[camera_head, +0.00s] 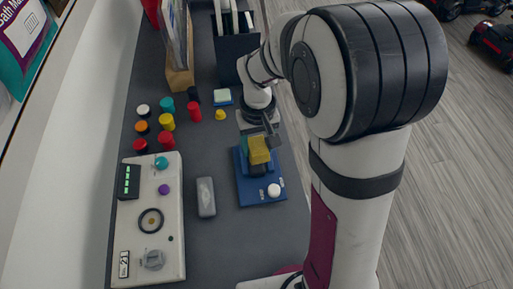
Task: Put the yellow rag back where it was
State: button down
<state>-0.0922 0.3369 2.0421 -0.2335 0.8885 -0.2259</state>
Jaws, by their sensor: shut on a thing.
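The yellow rag (259,151) is a small folded yellow block in the middle of the head view. My gripper (268,140) points down over the counter and is shut on the rag at its upper edge. The rag is over a blue base (264,193) with a white round knob (273,190). A dark and greenish part shows just below and beside the rag. I cannot tell whether the rag touches the base or hangs just above it. My arm hides part of the counter to the right.
A pale control panel (150,215) with knobs lies at left, with a grey oblong block (205,197) between it and the base. Several coloured knobs (166,122), a small yellow cone (220,115) and a light-blue and white sponge-like block (223,97) stand behind. A wooden holder (180,78) is farther back.

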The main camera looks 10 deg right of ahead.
jog(key=w+d+f+m, duration=0.1)
jog(key=w+d+f, duration=0.1)
jog(key=w+d, duration=0.8)
jog(key=w+a+f, duration=0.1)
jog(key=a+f, duration=0.1)
jog(key=a, duration=0.1)
jog(key=w+a+f, duration=0.2)
jog(key=a, duration=0.1)
jog(key=w+a+f, duration=0.2)
jog(key=a, duration=0.1)
jog(key=shift+w+a, duration=0.1)
jog(key=shift+w+a+f, duration=0.1)
jog(key=shift+a+f, duration=0.1)
jog(key=shift+f, duration=1.95)
jog(key=shift+f, duration=0.1)
jog(key=shift+c, duration=1)
grip_release()
